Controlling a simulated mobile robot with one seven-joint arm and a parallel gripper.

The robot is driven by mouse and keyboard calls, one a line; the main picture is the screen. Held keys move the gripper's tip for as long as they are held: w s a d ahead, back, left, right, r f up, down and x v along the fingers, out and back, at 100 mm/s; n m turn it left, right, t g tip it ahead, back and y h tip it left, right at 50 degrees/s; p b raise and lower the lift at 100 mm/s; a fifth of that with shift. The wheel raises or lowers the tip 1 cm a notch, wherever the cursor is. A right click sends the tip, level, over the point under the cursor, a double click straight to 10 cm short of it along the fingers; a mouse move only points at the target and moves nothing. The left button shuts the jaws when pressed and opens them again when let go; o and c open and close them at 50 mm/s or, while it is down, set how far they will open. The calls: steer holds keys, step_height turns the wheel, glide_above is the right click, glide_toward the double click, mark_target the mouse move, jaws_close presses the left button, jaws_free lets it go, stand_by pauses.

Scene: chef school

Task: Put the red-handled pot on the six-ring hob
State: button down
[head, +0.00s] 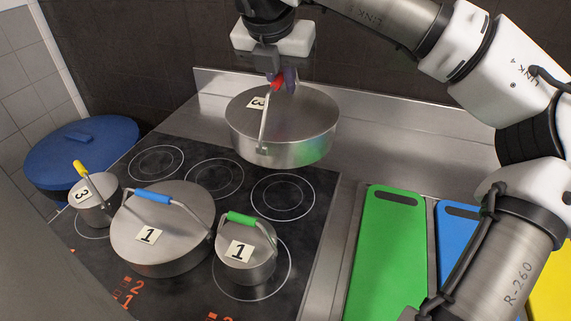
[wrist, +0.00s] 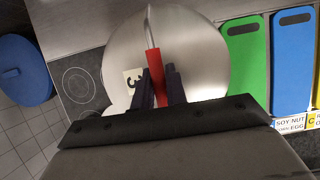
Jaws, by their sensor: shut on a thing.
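The red-handled pot (head: 297,128) is a wide steel pot with a lid labelled 3 and a red grip on its arched handle. My gripper (head: 277,82) is shut on the red handle (wrist: 153,64). In the head view the pot hangs over the back right part of the six-ring hob (head: 188,211), and it looks raised above the surface. In the wrist view the lid (wrist: 200,50) fills the middle, with the fingers on either side of the red grip.
On the hob stand a small yellow-handled pot (head: 97,208), a large blue-handled pot (head: 163,235) and a small green-handled pot (head: 245,262). A blue lidded bin (head: 75,155) is at left. Green (head: 385,255) and blue (head: 455,250) boards lie right. Rings (head: 214,178) behind the pots are bare.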

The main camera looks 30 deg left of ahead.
mark_target(272, 122)
step_height(272, 122, down, 16)
steer(key=p, duration=0.3)
steer(key=shift+f, duration=0.25)
steer(key=shift+f, duration=0.15)
steer(key=c, duration=1.4)
jaws_free()
steer(key=b+v, duration=0.2)
steer(key=v, duration=1)
